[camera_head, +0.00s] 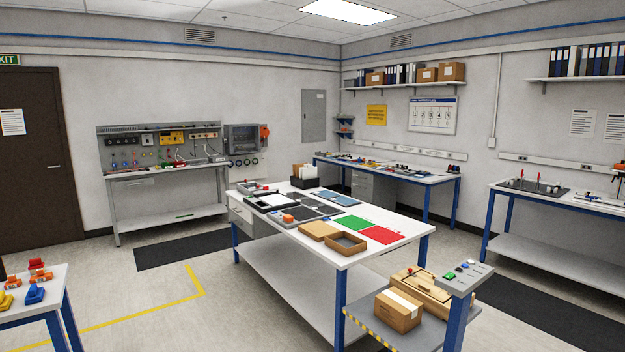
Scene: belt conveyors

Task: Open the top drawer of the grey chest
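A grey drawer unit (362,187) hangs or stands under the back bench, and its drawers look shut. Another grey unit with a pale drawer front (240,214) is under the left end of the central table; it also looks shut. I cannot tell which of these is the grey chest. Their handles are too small to make out clearly. My gripper is not in view.
The white central table (378,250) with blue legs holds trays, boxes and red and green mats. A low cart with a cardboard box (397,311) stands at its front right. A small table (30,300) is at lower left. Floor between them is clear.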

